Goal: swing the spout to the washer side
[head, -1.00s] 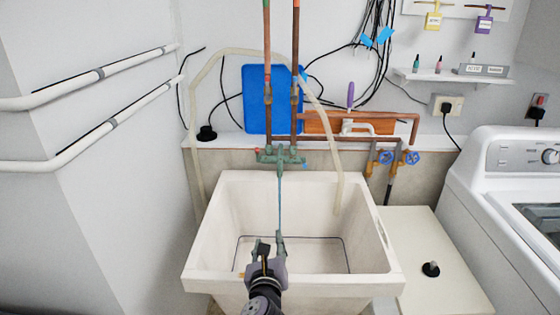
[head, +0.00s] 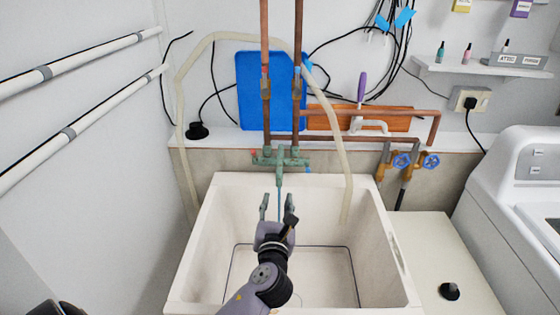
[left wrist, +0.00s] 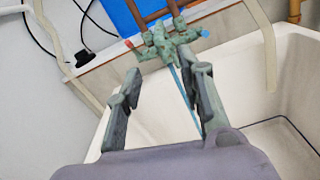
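The green faucet (head: 282,158) is mounted at the back of the white sink, below two copper pipes. Its thin blue-green spout (head: 280,190) points forward over the sink, roughly midway between its sides. The washer (head: 515,200) stands at the right. My left gripper (head: 272,203) is open over the sink, just in front of the faucet, its fingers pointing at it. Contact cannot be told. My right gripper is not in view.
The sink (head: 200,255) has open room either side of the spout. A pale hose (head: 346,170) hangs into its right side. Valves with blue handles (head: 402,161) are right of the faucet. A cream cabinet top (head: 440,250) lies between sink and washer.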

